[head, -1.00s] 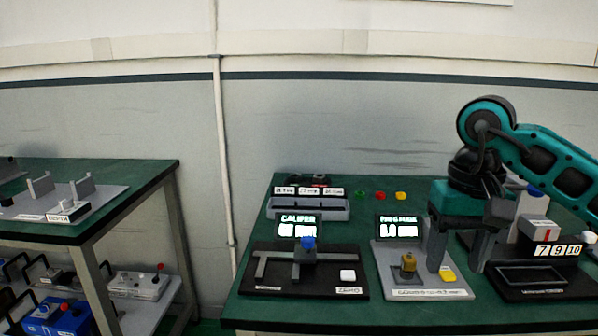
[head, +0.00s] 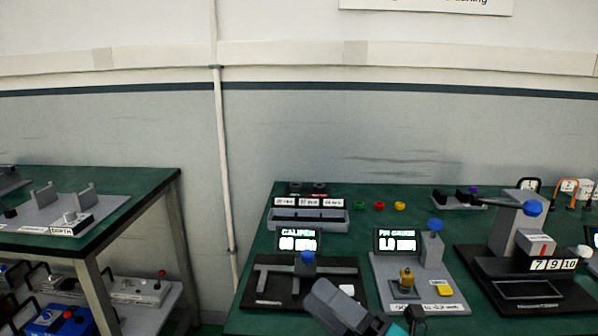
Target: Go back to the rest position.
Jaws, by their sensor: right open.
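My right gripper (head: 370,303) is at the bottom edge of the head view, in front of the caliper station and the pin gauge station. Its two grey fingers are apart, with nothing seen between them. Only its front end and a bit of teal arm show. My left gripper is not in view.
The caliper station (head: 262,300) with a blue knob and the pin gauge station (head: 385,285) stand on the green bench (head: 375,220). A black-based station (head: 480,262) with a grey column and blue knob is at right. Another green-topped bench (head: 140,186) stands at left.

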